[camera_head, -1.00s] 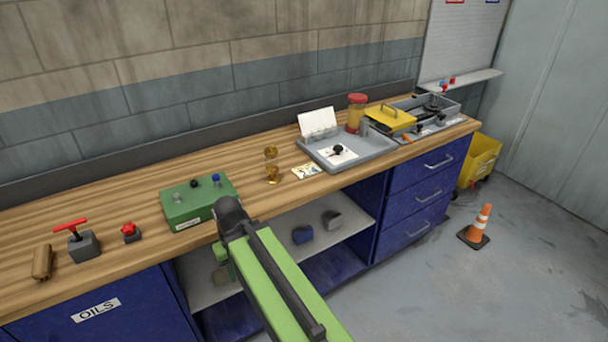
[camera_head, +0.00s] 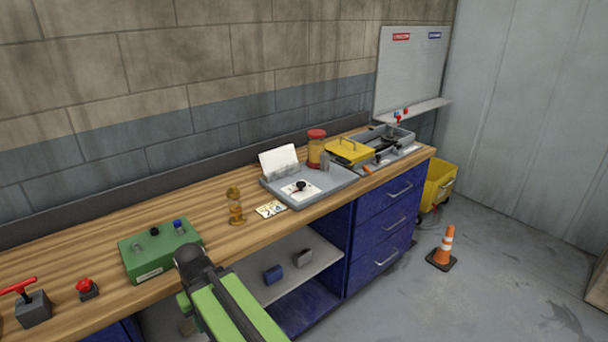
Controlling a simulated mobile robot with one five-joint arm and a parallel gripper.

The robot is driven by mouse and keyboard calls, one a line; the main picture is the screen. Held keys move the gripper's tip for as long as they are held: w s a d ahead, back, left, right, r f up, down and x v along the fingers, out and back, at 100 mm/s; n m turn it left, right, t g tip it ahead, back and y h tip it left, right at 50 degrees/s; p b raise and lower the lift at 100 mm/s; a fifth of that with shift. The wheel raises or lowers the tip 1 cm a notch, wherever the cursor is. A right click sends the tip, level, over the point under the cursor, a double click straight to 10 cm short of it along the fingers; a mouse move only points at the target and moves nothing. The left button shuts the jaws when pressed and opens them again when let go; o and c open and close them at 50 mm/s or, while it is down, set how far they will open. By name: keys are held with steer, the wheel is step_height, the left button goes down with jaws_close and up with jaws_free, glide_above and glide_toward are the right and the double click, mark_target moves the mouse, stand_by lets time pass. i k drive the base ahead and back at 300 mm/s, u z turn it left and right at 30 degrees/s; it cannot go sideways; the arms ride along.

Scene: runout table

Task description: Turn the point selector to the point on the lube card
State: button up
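The point selector appears to be the small black knob (camera_head: 301,186) on a white plate in the grey tray on the bench. Which way it points is too small to tell. A blank-looking white card (camera_head: 279,159) stands upright at the back of the tray. A small printed card (camera_head: 271,209) lies flat on the bench left of the tray. I cannot tell which is the lube card or read either. My arm's dark joint shows in front of the bench, well left of the knob and apart from it. My gripper's fingers do not show.
A green box (camera_head: 160,250) with knobs lies near my arm. An amber glass piece (camera_head: 236,208), a red-lidded jar (camera_head: 316,148) and a yellow case (camera_head: 348,151) stand along the bench. An orange cone (camera_head: 444,247) and yellow bin (camera_head: 437,185) stand on the floor at right.

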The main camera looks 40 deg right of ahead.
mark_target(301, 184)
steer(key=u, duration=4.05)
steer(key=i, duration=0.1)
steer(key=z, duration=1.9)
steer(key=k, duration=1.15)
steer(key=z, duration=1.55)
steer(key=i, duration=1.05)
steer(key=u, duration=0.05)
